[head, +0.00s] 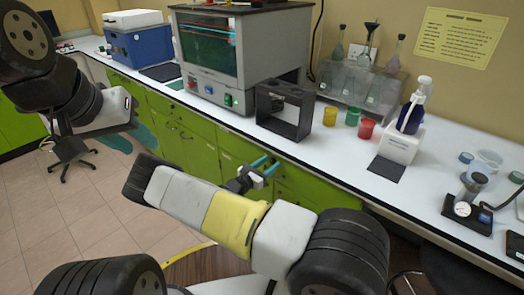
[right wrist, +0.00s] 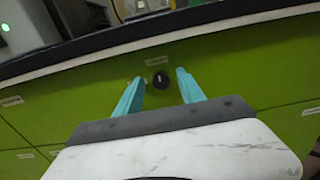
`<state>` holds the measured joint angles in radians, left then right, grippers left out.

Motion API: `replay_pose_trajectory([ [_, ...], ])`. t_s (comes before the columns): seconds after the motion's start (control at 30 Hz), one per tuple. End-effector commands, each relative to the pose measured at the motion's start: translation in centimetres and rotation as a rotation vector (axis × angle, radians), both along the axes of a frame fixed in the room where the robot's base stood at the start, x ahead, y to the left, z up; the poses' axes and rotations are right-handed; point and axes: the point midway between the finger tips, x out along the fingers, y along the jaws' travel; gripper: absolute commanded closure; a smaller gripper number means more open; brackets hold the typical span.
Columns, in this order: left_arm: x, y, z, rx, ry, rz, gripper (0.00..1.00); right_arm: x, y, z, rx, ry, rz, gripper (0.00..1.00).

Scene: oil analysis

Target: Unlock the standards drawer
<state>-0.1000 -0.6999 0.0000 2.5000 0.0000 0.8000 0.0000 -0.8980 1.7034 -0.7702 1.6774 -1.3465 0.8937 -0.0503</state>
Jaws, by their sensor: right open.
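A green drawer front (right wrist: 85,90) fills the middle of the right wrist view. It carries a round black lock (right wrist: 160,79) with a small pale upright mark, under a small label too blurred to read. My right gripper (right wrist: 159,82) is open and empty, its two teal fingers pointing at the drawer front on either side of the lock. I cannot tell whether they touch it. In the head view my right gripper (head: 265,166) is at the green cabinet fronts below the counter edge; the lock is hidden there.
The white counter (head: 330,165) overhangs the cabinets, its dark edge just above my right gripper. A large grey machine (head: 220,50), a dark open frame (head: 285,110), coloured jars (head: 352,117) and a bottle holder (head: 400,143) stand on it. A stool (head: 70,150) stands on the floor at left.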

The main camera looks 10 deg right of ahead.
Motion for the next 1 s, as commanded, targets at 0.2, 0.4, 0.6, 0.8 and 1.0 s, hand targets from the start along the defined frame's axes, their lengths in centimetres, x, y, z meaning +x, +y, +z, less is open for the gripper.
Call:
replay_pose_trajectory([
  [0.2,0.00,0.00,0.00,0.000,0.000,0.000,0.64,-0.02,-0.01,-0.01,0.000,0.000,-0.001,0.87],
  [0.4,0.00,0.00,0.00,0.000,0.000,0.000,0.64,-0.01,0.00,-0.01,0.001,0.001,-0.001,1.00],
  [0.6,0.00,0.00,0.00,0.000,0.000,0.000,0.64,0.00,0.02,-0.03,-0.014,0.020,0.000,1.00],
  [0.8,0.00,0.00,0.00,0.000,0.000,0.000,0.64,0.00,0.01,-0.07,-0.067,0.089,-0.001,1.00],
  [1.0,0.00,0.00,0.00,0.000,0.000,0.000,0.64,0.06,0.04,-0.05,-0.163,0.214,-0.001,1.00],
])
